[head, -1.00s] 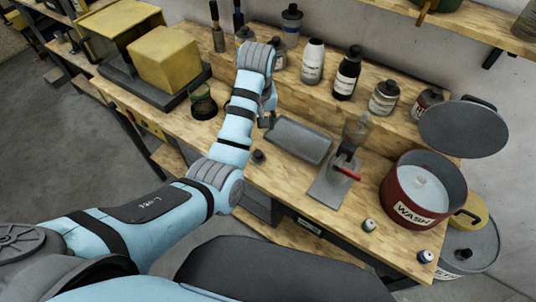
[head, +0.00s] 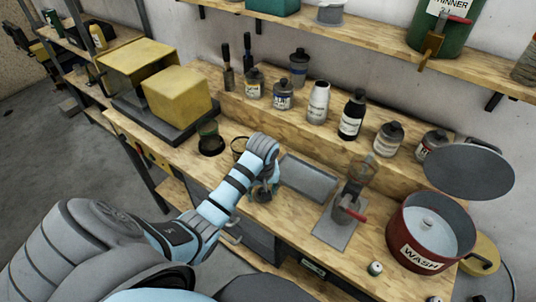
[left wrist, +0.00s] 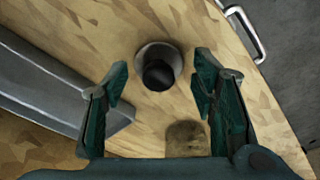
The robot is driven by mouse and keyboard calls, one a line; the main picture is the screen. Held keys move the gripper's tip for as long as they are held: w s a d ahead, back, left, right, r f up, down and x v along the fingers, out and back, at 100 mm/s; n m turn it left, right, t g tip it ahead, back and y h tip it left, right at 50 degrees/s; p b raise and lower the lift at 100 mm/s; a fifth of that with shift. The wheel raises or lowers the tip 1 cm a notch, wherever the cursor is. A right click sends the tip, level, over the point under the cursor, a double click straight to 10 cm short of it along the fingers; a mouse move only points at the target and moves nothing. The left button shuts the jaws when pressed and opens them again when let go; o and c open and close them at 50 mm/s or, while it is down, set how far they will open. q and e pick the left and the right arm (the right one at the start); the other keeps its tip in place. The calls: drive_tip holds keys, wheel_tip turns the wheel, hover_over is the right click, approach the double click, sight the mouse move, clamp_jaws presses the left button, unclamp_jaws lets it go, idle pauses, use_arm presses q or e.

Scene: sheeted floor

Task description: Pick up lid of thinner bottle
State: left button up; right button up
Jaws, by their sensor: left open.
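A small dark round lid (left wrist: 158,67) with a raised knob and a wider flange sits on the wooden bench in the left wrist view. My left gripper (left wrist: 161,88) is open above it, with a finger on either side and the lid near the tips, apart from both. In the head view my left gripper (head: 262,190) hangs over the front of the bench, left of a grey tray (head: 308,178). It mostly hides the lid there. Several bottles stand on the raised back ledge, including a white one (head: 318,103); their labels are too small to read.
The grey tray's edge (left wrist: 50,85) lies beside the left finger. A metal plate with a red-handled tool (head: 338,228) and a red WASH pot (head: 420,235) stand to the right. A green can marked THINNER (head: 447,28) is on the upper shelf.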

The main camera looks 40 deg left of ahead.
use_arm(q)
drive_tip(key=shift+w+f, duration=0.1)
drive_tip(key=shift+w, duration=0.05)
drive_tip(key=c, duration=1)
